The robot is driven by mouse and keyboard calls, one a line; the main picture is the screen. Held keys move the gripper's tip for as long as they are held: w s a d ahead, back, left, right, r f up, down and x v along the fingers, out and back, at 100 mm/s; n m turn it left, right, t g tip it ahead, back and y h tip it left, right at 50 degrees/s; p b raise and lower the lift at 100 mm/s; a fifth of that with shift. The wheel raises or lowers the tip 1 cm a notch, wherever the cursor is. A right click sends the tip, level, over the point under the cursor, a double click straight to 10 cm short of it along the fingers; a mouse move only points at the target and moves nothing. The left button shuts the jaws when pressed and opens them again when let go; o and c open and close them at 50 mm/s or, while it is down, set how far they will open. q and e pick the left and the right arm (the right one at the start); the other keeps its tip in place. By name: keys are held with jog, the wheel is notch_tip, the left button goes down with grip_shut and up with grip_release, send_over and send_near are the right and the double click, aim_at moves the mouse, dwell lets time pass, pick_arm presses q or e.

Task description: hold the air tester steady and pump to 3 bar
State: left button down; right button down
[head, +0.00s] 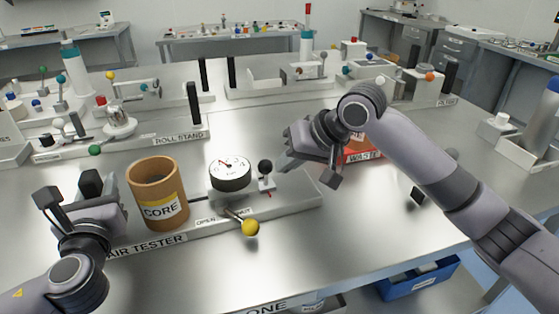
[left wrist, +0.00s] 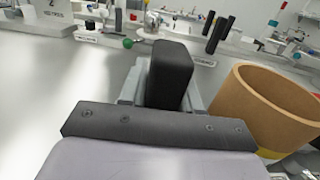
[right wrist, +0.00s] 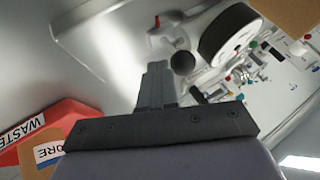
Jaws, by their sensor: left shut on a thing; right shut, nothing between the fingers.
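The air tester (head: 290,208) is a pale grey base with a brown core (head: 143,183), a white-faced gauge (head: 230,168) and a yellow-knobbed lever (head: 250,228) marked "OPEN". The gauge's red needle is too small to read. A black-knobbed lever (head: 265,167) stands right of the gauge; its knob also shows in the right wrist view (right wrist: 183,62). My left gripper (head: 88,195) is shut on a black upright handle (left wrist: 170,75) at the tester's left end. My right gripper (head: 284,164) is shut and empty, its tips just right of the black knob, apparently apart from it.
A red waste tray (head: 362,156) lies behind my right gripper. The roll stand (head: 150,143) and other stations line the back of the bench. Bare metal bench top (head: 370,205) lies right of the tester. A blue crate (head: 420,283) sits below the bench.

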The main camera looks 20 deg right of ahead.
jog(key=shift+a, duration=0.7)
jog(key=shift+d, duration=0.4)
jog(key=d, duration=0.3)
jog(key=shift+s+d+f, duration=0.15)
jog(key=shift+s+f, duration=0.15)
jog(key=shift+f, duration=0.05)
jog(key=v, duration=1)
jog(key=shift+d, duration=0.15)
